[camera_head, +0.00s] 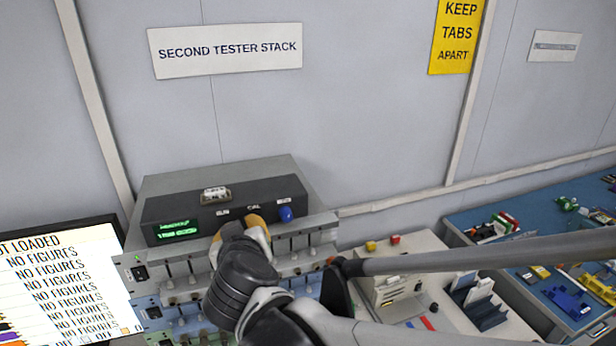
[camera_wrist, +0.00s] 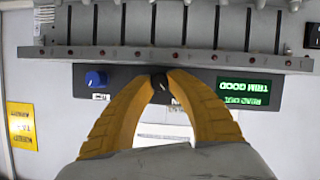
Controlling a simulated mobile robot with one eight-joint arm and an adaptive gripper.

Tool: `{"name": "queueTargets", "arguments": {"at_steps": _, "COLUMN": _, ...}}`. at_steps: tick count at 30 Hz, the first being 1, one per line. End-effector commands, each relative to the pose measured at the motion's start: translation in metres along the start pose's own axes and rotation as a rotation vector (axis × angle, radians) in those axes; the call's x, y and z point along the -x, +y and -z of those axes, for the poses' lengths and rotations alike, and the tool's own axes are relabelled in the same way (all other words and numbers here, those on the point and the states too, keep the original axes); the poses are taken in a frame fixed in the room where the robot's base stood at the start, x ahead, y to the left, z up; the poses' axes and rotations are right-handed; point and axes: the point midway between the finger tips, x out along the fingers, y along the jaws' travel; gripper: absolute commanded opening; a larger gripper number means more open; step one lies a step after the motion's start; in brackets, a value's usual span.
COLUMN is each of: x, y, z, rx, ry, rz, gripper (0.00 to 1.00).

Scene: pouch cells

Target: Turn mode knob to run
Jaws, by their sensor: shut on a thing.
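The tester unit (camera_head: 264,199) is a dark box on top of a grey stack, with a green display (camera_head: 177,228), a blue knob (camera_head: 285,214) and small labels, including one that reads like CAL. My gripper (camera_head: 240,226) reaches up to the front panel from below. In the wrist view, which is upside down, its two yellow fingers (camera_wrist: 161,80) close around a small black knob (camera_wrist: 160,88) at the panel's middle. The knob's pointer direction is hard to tell.
A row of slots with levers (camera_head: 300,238) lies just below the panel. A lit screen (camera_head: 60,285) stands at left. A pale machine (camera_head: 392,275) and a blue bench (camera_head: 520,215) with small parts are at right.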

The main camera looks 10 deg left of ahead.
Motion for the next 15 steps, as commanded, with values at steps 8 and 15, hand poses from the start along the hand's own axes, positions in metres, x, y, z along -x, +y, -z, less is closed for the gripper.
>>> {"name": "queueTargets", "arguments": {"at_steps": 8, "x": 0.0002, "y": 0.0000, "z": 0.0000, "rx": 0.011, "ry": -0.001, "rz": -0.005, "gripper": 0.00}}
{"name": "queueTargets", "arguments": {"at_steps": 15, "x": 0.0002, "y": 0.0000, "z": 0.0001, "rx": 0.010, "ry": 0.000, "rz": -0.004, "gripper": 0.45}}
